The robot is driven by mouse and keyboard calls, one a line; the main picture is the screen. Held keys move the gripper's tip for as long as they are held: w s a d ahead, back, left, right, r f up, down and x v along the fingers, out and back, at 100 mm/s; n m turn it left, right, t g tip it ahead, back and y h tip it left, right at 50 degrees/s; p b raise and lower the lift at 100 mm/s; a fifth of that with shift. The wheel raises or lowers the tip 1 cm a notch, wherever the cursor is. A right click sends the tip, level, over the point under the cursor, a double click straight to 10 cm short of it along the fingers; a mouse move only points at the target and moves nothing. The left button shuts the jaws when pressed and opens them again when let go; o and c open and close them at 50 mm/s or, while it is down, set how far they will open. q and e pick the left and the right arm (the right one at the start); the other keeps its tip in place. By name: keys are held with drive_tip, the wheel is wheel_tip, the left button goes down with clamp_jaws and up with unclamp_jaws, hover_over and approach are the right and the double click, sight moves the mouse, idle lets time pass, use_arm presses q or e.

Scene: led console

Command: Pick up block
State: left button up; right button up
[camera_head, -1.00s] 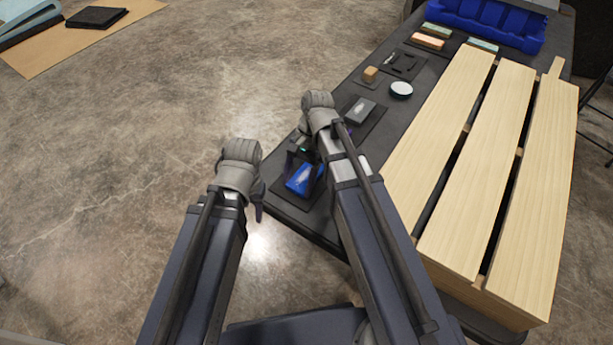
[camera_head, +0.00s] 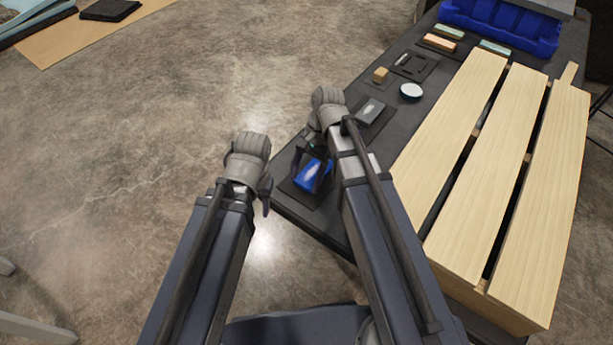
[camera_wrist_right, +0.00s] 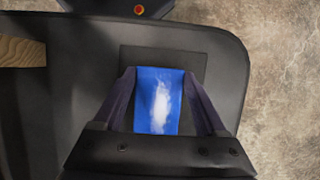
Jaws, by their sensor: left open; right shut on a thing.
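The blue block (camera_head: 313,173) has a pale patch on its top and shows at the near left corner of the dark table. My right gripper (camera_head: 310,176) is over it with a finger on each side, shut on it. In the right wrist view the block (camera_wrist_right: 158,98) sits between the two dark fingers of my right gripper (camera_wrist_right: 158,100), over a dark square mat (camera_wrist_right: 190,62). Whether the block touches the mat is hard to tell. My left gripper (camera_head: 262,188) is open and empty, over the floor left of the table.
A wooden slatted crate (camera_head: 450,140) fills the table's right side. A grey block (camera_head: 370,110), a small tan cube (camera_head: 380,75), a round white-topped item (camera_head: 411,91) and a blue bin (camera_head: 500,25) lie farther back. The floor at left is mostly clear.

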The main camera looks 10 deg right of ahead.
wheel_tip(320, 180, up, 10)
drive_tip(key=p, duration=0.9)
drive_tip(key=shift+a+r, duration=0.1)
